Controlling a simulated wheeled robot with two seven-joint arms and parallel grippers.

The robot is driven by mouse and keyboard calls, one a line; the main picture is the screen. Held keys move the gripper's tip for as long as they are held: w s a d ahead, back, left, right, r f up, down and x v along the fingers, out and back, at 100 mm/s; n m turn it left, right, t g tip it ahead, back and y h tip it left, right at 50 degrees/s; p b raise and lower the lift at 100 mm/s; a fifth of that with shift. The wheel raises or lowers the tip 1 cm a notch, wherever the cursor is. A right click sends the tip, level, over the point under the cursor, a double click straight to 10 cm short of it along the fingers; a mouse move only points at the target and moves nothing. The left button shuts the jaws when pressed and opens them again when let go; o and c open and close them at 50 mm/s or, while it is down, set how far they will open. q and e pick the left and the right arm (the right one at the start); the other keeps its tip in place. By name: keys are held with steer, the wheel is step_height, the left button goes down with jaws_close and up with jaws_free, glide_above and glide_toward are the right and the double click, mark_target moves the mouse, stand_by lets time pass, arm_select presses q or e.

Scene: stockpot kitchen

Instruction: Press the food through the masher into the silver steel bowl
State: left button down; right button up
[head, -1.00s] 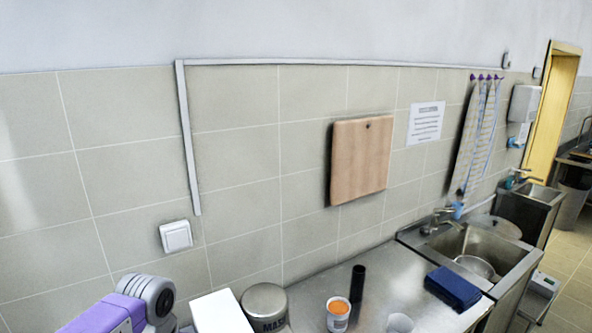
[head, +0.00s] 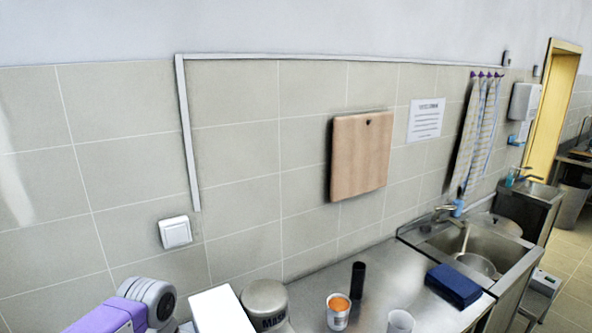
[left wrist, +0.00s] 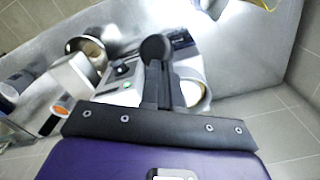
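The head view shows part of a purple and grey arm of mine (head: 125,312) at the lower left; its gripper is outside that view. In the left wrist view, a dark upright part with a round black end (left wrist: 155,48) stands at the middle, in front of a white appliance with a green light (left wrist: 127,86). I cannot tell whether it is my fingers or something held. A round metal vessel (left wrist: 76,46) lies beyond to the left. A round lidded canister (head: 265,300) with partly cut-off lettering stands beside a white box (head: 222,311). My right gripper is not in view.
A metal pot (head: 477,264) sits in the sink (head: 485,243).

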arm_select(q)
steer(key=shift+f+b, duration=1.1)
steer(key=shift+f, duration=0.75)
stand_by(2.6)
steer(key=shift+f, duration=0.2)
stand_by(2.9)
